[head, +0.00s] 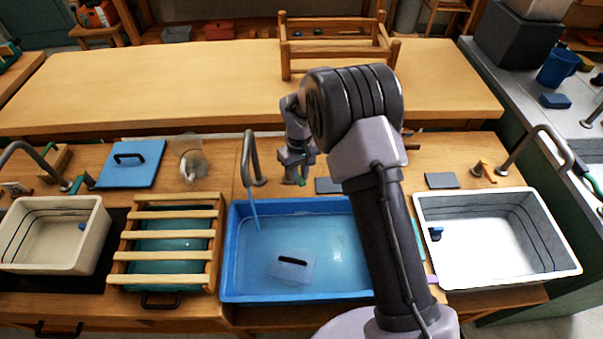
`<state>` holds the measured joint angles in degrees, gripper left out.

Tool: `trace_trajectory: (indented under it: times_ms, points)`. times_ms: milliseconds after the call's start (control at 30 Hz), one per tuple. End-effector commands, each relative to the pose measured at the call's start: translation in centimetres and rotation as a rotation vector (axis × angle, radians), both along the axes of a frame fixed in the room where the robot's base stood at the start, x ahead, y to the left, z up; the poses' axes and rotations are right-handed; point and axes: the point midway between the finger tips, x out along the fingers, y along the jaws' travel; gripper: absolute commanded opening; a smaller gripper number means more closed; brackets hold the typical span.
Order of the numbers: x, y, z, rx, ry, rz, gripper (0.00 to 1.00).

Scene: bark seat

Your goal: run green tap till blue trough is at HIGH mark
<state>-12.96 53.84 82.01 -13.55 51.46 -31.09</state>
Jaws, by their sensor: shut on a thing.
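The blue trough (227,270) stands at the middle front of the counter and holds water. A grey curved spout (250,155) rises behind it, and a thin stream of water (255,212) runs from it into the trough. A pale plate with a dark slot (292,264) shows in the water. My gripper (298,180) is behind the trough, right of the spout, shut on the green tap handle, of which only a small green bit (302,183) shows. I cannot make out the HIGH mark; my arm covers the trough's right side.
A slatted wooden rack (165,253) over a teal basin and a cream basin (95,250) stand left. A white basin (505,285) stands right, with an orange tap handle (483,168) behind. A blue lid (130,165) and a clear jug (190,165) lie behind the rack.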

Motion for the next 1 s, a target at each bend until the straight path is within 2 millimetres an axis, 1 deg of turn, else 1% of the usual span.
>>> trace_trajectory:
  times_ms: [500,767,1000]
  points:
    - [-0.7,2.3,0.0,0.001,-0.002,-0.383,0.00]
    - [-0.8,2.9,0.0,0.000,-0.001,-0.499,0.00]
    - [-0.8,3.2,0.0,0.000,-0.001,-0.540,0.00]
